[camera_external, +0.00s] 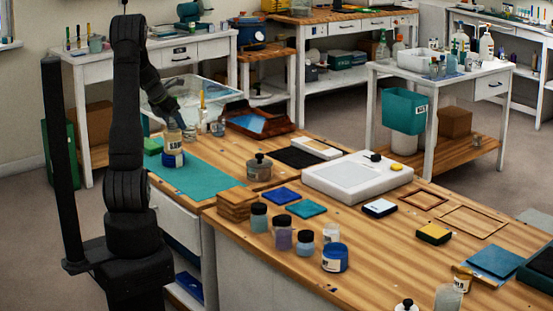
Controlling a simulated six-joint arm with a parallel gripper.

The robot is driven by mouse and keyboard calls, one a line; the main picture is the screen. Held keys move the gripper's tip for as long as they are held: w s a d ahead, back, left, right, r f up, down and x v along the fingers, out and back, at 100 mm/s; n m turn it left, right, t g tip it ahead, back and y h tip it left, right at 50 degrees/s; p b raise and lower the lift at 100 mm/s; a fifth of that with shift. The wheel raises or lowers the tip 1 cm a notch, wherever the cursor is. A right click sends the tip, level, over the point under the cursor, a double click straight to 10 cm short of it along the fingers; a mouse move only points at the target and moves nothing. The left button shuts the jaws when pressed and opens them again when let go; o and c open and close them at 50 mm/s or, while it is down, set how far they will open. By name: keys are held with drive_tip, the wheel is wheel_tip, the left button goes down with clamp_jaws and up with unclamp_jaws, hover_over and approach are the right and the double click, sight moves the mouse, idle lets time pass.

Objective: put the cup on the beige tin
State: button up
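My gripper (177,119) is small and dark at the left end of the wooden bench, pointing down. Just below it is a pale, translucent, cup-like vessel (173,138); I cannot tell whether the fingers touch it. A blue tin with a pale label (172,160) shows directly below that vessel, on the teal mat. Whether the vessel stands on this tin or behind it is unclear. No tin is plainly beige; a small tan, labelled container (462,279) stands at the bench's front right. The finger gap is too small to make out.
The teal mat (203,182) has free room on its right part. A green block (153,146) lies at its left. A grey lidded pot (259,167), wooden blocks (237,204) and several dark-lidded jars (282,233) stand farther right. A white slab (356,181) lies mid-bench.

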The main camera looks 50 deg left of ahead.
drive_tip(key=shift+r, duration=0.3)
drive_tip(key=v, duration=1.1)
drive_tip(key=shift+s+r, duration=0.25)
drive_tip(key=shift+r, duration=0.1)
drive_tip(key=x, duration=1.2)
drive_tip(key=shift+d+f, duration=0.1)
wheel_tip(320, 180, up, 2)
drive_tip(key=shift+r, duration=1)
